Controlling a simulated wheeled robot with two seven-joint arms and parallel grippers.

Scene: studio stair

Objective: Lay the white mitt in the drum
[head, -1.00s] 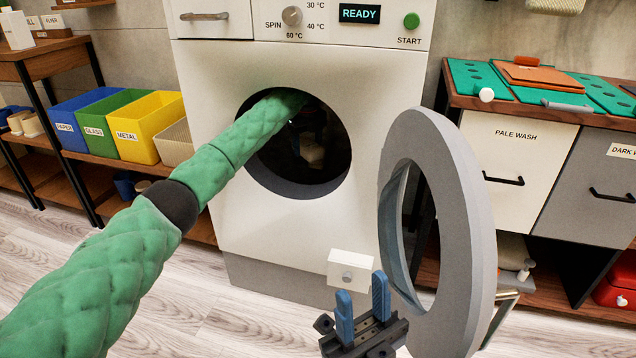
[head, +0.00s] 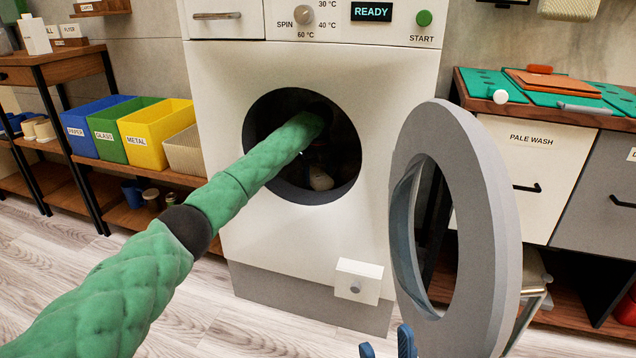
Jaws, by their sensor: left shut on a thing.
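The washer's drum (head: 275,172) is a dark round opening in the white front. My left arm reaches into it, and my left gripper (head: 319,160) is inside, dim and partly hidden by its own arm. A pale thing, apparently the white mitt (head: 321,179), shows at that gripper, low in the drum; the gripper is shut on it. Whether it touches the drum floor cannot be told. My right gripper (head: 387,346) is at the bottom edge, its blue fingertips apart and empty, in front of the washer.
The round grey door (head: 486,190) stands swung open to the right of the drum. The washer (head: 225,90) shows READY. Blue, green and yellow bins (head: 150,140) stand on the left shelf. Pale and dark wash drawers (head: 530,165) stand at the right.

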